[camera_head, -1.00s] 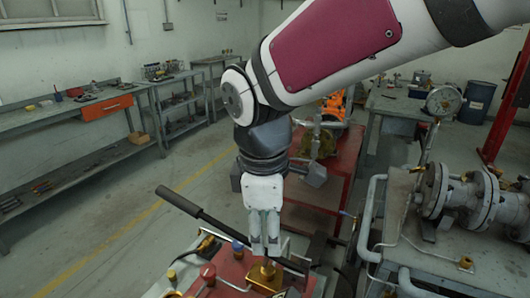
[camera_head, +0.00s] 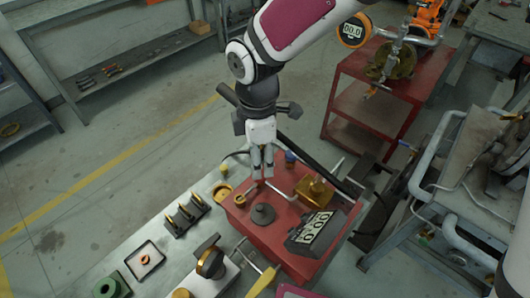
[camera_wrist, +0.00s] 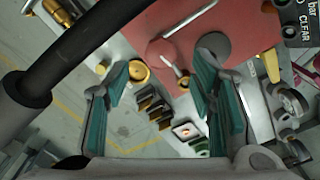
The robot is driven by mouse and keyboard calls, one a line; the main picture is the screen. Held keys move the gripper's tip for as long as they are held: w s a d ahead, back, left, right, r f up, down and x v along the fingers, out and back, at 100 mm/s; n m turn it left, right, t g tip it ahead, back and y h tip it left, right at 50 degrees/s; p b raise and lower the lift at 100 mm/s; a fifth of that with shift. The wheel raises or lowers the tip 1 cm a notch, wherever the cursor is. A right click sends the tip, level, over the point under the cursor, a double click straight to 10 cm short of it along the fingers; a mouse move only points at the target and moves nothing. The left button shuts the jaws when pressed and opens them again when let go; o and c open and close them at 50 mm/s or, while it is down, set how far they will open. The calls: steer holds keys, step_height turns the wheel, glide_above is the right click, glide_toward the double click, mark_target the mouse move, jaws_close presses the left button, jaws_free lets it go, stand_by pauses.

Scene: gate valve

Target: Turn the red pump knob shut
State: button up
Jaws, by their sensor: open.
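The red pump body (camera_head: 270,235) sits on the bench in front of me. A rounded red shape, which looks like the red knob (camera_wrist: 160,52), shows in the wrist view between my fingertips, against the same red body. In the head view my fingers hide most of the knob. My gripper (camera_head: 262,172) points down over the pump's back left part, and its open fingers also show in the wrist view (camera_wrist: 165,68). It holds nothing. I cannot tell whether the fingers touch the knob.
A brass block (camera_head: 315,190), a blue knob (camera_head: 290,157), a dark round disc (camera_head: 263,214) and a black display box (camera_head: 315,232) crowd the pump. A long dark bar passes behind my gripper. A red cart (camera_head: 375,100) stands behind right. Floor at left is clear.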

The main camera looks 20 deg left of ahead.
steer(key=shift+f, duration=2.45)
steer(key=c, duration=1.1)
